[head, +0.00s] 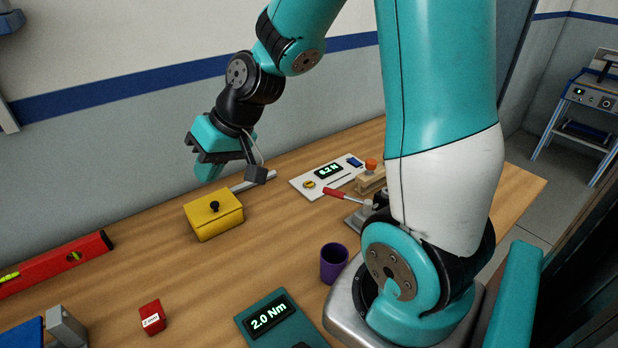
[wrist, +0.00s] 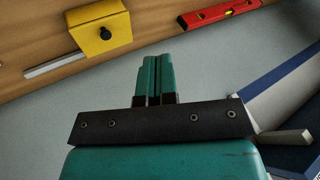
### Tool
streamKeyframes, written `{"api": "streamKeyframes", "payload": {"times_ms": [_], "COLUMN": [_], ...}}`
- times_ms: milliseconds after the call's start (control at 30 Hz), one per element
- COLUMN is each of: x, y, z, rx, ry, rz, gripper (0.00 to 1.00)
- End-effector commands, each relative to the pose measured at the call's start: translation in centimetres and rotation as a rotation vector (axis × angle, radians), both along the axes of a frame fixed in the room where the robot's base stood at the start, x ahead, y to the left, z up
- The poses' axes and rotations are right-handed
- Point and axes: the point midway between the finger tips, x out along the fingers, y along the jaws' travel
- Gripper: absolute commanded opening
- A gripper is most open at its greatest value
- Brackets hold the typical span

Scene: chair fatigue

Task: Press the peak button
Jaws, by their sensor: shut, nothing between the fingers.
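No button labelled peak can be read in either view. A white panel (head: 313,184) lies on the bench at the back centre, with a lit display (head: 328,170), a small blue part (head: 355,162) and a yellow round part (head: 309,184). A teal device (head: 252,318) at the front has a display reading 2.0 Nm; its lower part is cut off by the frame. My gripper (head: 208,170) is up near the wall, above and behind the yellow box, left of the white panel. In the wrist view, my gripper (wrist: 155,75) has its fingers together, empty and touching nothing.
The yellow box (head: 214,217) with a black knob also shows in the wrist view (wrist: 88,22), beside a metal bar (wrist: 52,66). A red level (head: 50,266), red block (head: 152,317), purple cup (head: 333,264) and red-handled clamp (head: 345,197) stand around the bench.

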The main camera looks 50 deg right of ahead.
Motion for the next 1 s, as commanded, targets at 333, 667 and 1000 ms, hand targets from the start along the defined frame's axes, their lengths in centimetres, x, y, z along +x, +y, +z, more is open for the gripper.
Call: {"api": "streamKeyframes", "payload": {"times_ms": [333, 667, 1000], "x": [4.4, 1.8, 1.7], "y": [-21.8, -30.6, -30.8], "z": [-6.4, -9.9, -10.0], "rx": [0.057, 0.042, 0.041], "ry": [-0.148, -0.218, -0.221], "rz": [-0.643, -0.9, -0.906], "gripper": [0.0, 0.0, 0.0]}}
